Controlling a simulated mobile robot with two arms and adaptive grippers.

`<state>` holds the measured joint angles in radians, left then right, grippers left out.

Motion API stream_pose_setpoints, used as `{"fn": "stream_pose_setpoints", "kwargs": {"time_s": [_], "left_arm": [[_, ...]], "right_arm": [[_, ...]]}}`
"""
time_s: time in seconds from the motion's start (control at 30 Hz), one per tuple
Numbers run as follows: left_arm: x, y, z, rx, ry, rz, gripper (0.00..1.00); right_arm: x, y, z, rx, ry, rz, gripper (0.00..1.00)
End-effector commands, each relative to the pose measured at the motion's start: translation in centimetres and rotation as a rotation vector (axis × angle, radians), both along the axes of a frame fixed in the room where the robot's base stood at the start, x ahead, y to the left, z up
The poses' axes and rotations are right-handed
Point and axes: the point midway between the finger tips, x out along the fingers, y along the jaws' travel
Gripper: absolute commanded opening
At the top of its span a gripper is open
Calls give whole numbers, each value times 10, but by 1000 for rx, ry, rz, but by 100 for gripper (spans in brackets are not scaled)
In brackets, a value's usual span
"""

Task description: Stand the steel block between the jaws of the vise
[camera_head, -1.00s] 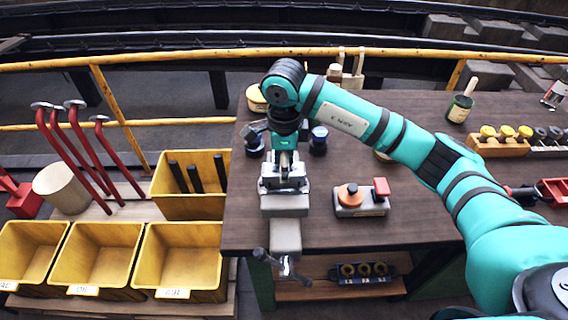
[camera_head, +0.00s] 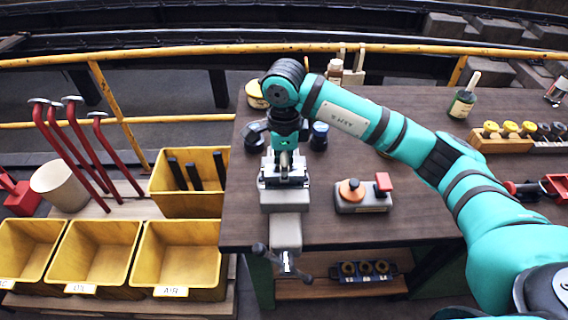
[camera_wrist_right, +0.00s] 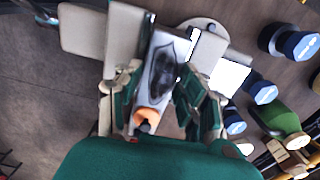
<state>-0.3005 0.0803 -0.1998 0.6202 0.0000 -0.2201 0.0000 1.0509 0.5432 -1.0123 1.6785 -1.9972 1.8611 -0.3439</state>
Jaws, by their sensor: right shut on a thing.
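The grey vise (camera_head: 284,201) stands at the front left edge of the bench, its screw handle hanging over the edge. My right gripper (camera_head: 286,172) points down over its jaws. In the right wrist view my right gripper (camera_wrist_right: 165,92) is shut on the steel block (camera_wrist_right: 163,62), a shiny bar between the green fingers. Pale vise parts (camera_wrist_right: 97,32) show on both sides of it. The block appears to be at the jaws; I cannot tell whether it rests on the vise. The fingers largely hide it in the head view. My left gripper is out of view.
A small grey fixture (camera_head: 362,196) with an orange knob and a red block stands right of the vise. Yellow bins (camera_head: 180,262) are at the left.

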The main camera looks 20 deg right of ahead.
Motion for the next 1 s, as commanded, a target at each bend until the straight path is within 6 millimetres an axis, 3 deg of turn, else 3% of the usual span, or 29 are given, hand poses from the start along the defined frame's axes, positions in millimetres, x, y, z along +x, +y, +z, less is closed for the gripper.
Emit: {"fn": "stream_pose_setpoints", "kwargs": {"time_s": [1.0], "left_arm": [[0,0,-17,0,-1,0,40]], "right_arm": [[1,0,-16,2,-5,0,0]]}}
